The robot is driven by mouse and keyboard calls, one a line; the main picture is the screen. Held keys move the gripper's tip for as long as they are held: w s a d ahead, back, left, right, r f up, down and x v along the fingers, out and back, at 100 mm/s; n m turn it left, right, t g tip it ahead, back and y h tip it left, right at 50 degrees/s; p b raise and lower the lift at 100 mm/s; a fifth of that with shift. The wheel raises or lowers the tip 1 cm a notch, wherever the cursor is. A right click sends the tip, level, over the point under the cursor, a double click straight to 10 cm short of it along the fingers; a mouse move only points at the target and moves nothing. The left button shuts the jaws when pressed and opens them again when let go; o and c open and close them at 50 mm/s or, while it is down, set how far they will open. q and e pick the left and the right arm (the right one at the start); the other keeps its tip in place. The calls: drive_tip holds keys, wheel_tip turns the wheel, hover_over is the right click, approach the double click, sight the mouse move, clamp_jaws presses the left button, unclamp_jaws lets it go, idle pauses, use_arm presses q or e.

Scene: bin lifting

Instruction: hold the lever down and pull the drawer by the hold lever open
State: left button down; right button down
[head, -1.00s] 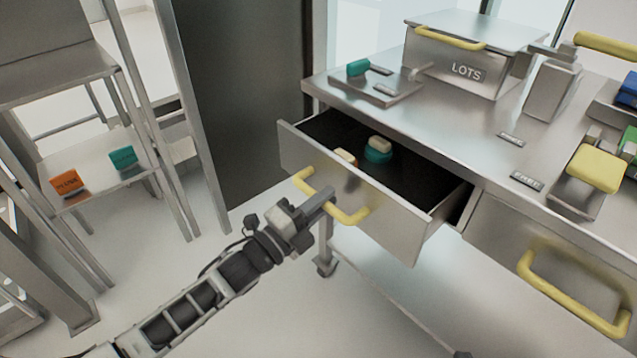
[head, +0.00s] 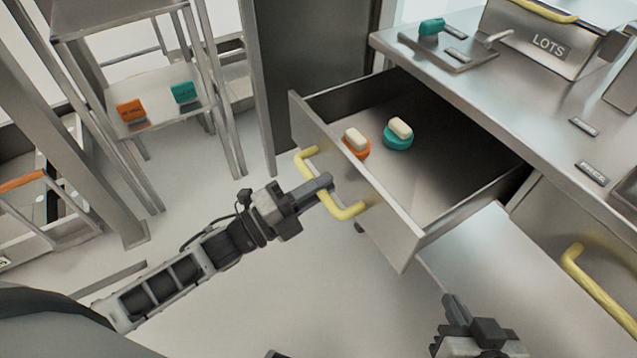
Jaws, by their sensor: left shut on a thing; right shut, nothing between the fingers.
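The drawer (head: 345,205) under the left part of the steel bench stands well open. Its front carries a yellow bar handle (head: 345,211). My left gripper (head: 324,184) is shut on this handle, with its fingers around the bar. My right gripper (head: 455,305) is at the bottom, right of centre, shut and empty, apart from the drawer and bench. On the bench top is a metal plate (head: 460,56) with a teal knob (head: 431,27) and a small grey lever (head: 498,38). I cannot tell whether this is the hold lever. No gripper touches it.
The drawer holds an orange piece (head: 361,151) and a teal piece (head: 398,141), both with cream tops. A second yellow handle (head: 590,282) is at right. A LOTS bin (head: 530,38) stands on the bench. A rack (head: 165,106) with orange and teal blocks stands left.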

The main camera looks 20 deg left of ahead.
use_arm(q)
drive_tip(key=c, duration=1.4)
unclamp_jaws()
drive_tip(key=shift+c, duration=0.2)
drive_tip(key=v, duration=1.6)
drive_tip(key=shift+b, duration=0.35)
